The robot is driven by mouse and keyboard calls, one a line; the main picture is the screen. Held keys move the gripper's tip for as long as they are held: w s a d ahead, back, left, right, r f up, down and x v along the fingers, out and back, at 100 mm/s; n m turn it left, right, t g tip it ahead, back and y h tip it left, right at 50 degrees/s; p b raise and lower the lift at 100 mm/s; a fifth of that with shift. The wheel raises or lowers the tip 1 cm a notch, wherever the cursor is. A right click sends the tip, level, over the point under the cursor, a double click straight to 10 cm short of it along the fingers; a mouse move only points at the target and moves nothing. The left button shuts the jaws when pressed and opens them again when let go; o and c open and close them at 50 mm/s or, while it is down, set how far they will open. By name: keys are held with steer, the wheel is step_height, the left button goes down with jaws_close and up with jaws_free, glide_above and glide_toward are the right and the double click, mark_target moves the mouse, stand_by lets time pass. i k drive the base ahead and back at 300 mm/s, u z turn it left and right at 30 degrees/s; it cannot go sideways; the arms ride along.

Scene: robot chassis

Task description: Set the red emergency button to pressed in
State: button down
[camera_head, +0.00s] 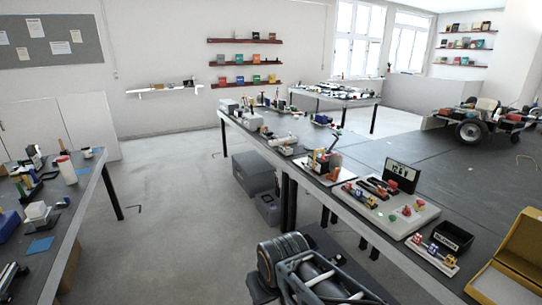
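A light grey panel (436,213) lies on the long dark table at the right. It carries small colored parts, a dark display (400,176) with light digits, and small red and green pieces at its right side. A small red piece (407,211) there looks like the red emergency button. It is too small to tell whether it is pressed in or out. A green piece (392,218) sits beside it. Dark arm parts, which look like mine, show at the bottom middle, apart from the panel. I cannot make out my gripper's fingers.
A black bin (451,237) and a yellow box (515,262) are near the panel. Grey boxes (254,173) stand on the floor by the long table. Another cluttered table (80,195) is at the left. Grey floor (175,230) between the tables is clear.

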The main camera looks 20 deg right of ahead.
mark_target(420, 202)
steer(key=z, duration=0.35)
steer(key=i, duration=1.15)
steer(key=z, duration=1.7)
steer(key=i, duration=1.05)
steer(key=z, duration=0.9)
